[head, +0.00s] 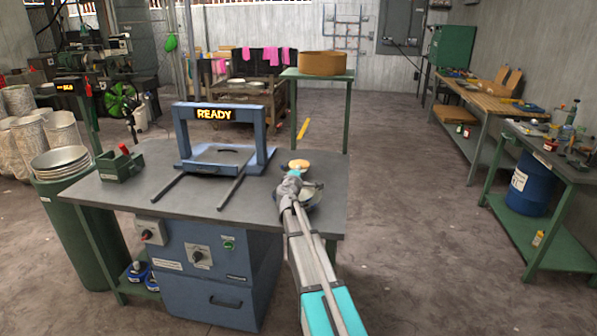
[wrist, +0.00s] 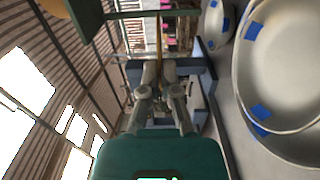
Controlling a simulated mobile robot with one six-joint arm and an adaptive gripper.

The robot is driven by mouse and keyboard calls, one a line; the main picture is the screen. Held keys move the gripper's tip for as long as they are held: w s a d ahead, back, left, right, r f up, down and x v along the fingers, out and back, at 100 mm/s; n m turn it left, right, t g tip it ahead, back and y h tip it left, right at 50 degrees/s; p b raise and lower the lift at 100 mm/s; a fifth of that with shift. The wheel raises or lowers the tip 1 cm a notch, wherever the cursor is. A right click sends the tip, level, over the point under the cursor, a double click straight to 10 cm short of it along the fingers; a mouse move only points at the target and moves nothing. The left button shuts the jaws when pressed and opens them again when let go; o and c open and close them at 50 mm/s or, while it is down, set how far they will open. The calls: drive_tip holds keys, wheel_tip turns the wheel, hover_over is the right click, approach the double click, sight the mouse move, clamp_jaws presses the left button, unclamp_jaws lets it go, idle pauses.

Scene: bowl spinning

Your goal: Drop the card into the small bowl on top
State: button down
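My gripper (head: 293,175) reaches over the right end of the workbench and is shut on a thin tan, round-looking card (head: 299,164). In the wrist view the card (wrist: 158,42) shows edge-on, sticking out beyond the fingertips (wrist: 160,75). A pale bowl (head: 313,195) is partly hidden by my arm and gripper in the head view. In the wrist view, large pale bowls with blue tape patches (wrist: 285,60) lie below the gripper's level at the right, overlapping and cut by the frame edge. A smaller-looking taped bowl (wrist: 213,24) shows farther off. I cannot tell which is the top small bowl.
A blue press frame with a lit READY sign (head: 214,114) stands on the grey bench (head: 150,195), left of my gripper. A small green box (head: 119,165) is at the bench's left. A green stand with a tan drum (head: 323,63) is behind.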

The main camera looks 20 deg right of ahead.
drive_tip(key=shift+f+b, duration=2.5)
drive_tip(key=shift+f, duration=0.25)
drive_tip(key=c, duration=0.7)
unclamp_jaws()
drive_tip(key=shift+s+a, duration=0.1)
drive_tip(key=shift+s, duration=0.05)
drive_tip(key=v, duration=1.1)
drive_tip(key=shift+s+a, duration=0.2)
drive_tip(key=shift+s, duration=0.05)
